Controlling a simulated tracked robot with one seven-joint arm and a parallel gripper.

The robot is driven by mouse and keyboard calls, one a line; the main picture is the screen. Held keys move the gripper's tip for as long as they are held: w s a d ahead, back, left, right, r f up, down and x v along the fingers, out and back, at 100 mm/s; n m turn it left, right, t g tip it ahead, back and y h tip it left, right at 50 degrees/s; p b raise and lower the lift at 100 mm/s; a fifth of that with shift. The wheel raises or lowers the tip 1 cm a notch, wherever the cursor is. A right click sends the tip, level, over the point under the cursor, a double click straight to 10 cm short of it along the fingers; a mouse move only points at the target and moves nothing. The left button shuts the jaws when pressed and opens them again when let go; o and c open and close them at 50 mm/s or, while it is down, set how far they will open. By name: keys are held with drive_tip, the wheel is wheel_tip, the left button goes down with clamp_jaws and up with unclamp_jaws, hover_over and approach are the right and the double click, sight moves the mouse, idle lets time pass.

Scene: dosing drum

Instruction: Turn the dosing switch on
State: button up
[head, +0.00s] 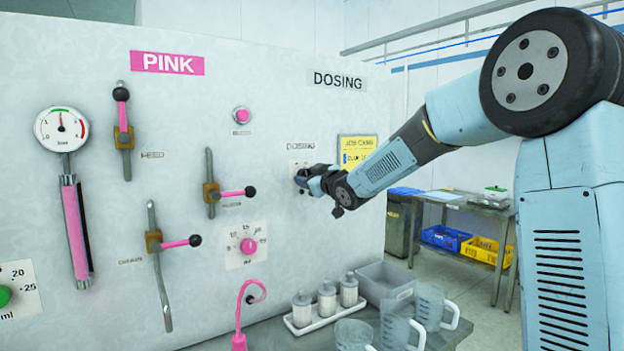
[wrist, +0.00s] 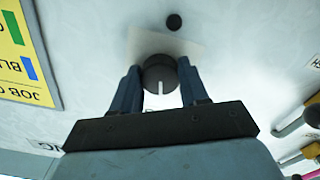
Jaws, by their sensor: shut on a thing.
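The dosing switch (wrist: 160,70) is a round black knob with a white pointer line, on a pale plate on the panel wall. In the wrist view, which looks upside down, the line points down the picture, towards my gripper's base. My gripper (head: 303,180) reaches the wall just under the small "DOSING" lettering. Its two dark fingers stand on either side of the knob and are shut on it. In the head view my gripper hides most of the knob. A small dark round spot (wrist: 174,22) shows beside the plate in the wrist view.
A yellow job card (head: 357,150) hangs right of the switch. Left of it are a lever with a pink handle (head: 232,193), a pink dial (head: 248,246) and a pink button (head: 241,115). Bottles (head: 327,298) and jugs (head: 428,305) stand on the bench below.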

drive_tip(key=m, duration=0.4)
drive_tip(key=shift+r+m, duration=0.25)
drive_tip(key=shift+m, duration=0.05)
drive_tip(key=shift+w+d+m, duration=0.1)
drive_tip(key=shift+d+m, duration=0.05)
drive_tip(key=shift+m, duration=2.15)
drive_tip(key=o, duration=1.1)
drive_tip(key=shift+f, duration=0.1)
drive_tip(key=shift+c, duration=0.2)
drive_tip(key=shift+f, duration=0.1)
drive_tip(key=v, duration=1.3)
drive_tip(key=shift+s+d, duration=0.2)
drive_tip(key=shift+s, duration=0.1)
